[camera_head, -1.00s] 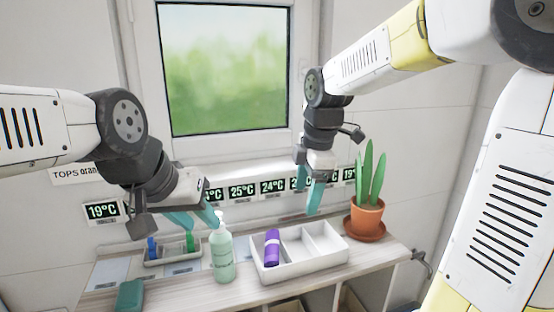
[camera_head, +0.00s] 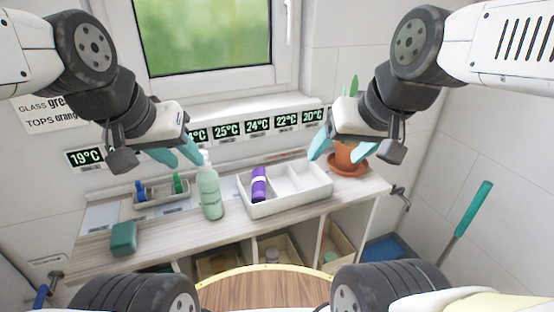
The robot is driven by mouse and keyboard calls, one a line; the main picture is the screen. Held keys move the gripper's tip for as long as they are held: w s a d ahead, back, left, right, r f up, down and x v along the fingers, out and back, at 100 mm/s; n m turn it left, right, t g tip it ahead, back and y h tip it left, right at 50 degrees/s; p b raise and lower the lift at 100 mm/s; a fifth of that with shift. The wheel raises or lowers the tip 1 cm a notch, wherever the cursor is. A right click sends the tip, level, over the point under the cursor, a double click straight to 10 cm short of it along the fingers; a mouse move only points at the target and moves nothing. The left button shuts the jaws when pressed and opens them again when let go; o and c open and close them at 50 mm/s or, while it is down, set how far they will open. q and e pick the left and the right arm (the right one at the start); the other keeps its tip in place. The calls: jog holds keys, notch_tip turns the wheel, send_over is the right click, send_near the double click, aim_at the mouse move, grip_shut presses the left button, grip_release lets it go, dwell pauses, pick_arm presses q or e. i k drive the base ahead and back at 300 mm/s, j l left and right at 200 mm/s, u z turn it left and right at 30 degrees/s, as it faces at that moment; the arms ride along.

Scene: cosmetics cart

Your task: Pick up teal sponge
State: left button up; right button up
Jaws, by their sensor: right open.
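The teal sponge (camera_head: 124,238) is a small dark teal block on the left front part of the wooden cart top (camera_head: 165,232). Nothing touches it. My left gripper (camera_head: 180,156) is above the back of the cart, up and to the right of the sponge, with its teal fingers apart and nothing seen between them. My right gripper (camera_head: 323,148) is over the right part of the cart, in front of the plant, far from the sponge. It is open and empty.
A pump bottle (camera_head: 210,192) stands right of the sponge. A white divided tray (camera_head: 289,208) holds a purple roll (camera_head: 258,184). A small grey tray (camera_head: 160,198) with blue and green items sits behind the sponge. A potted plant (camera_head: 349,158) is at the right end.

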aim_at(123, 238)
jog(key=u, duration=1.5)
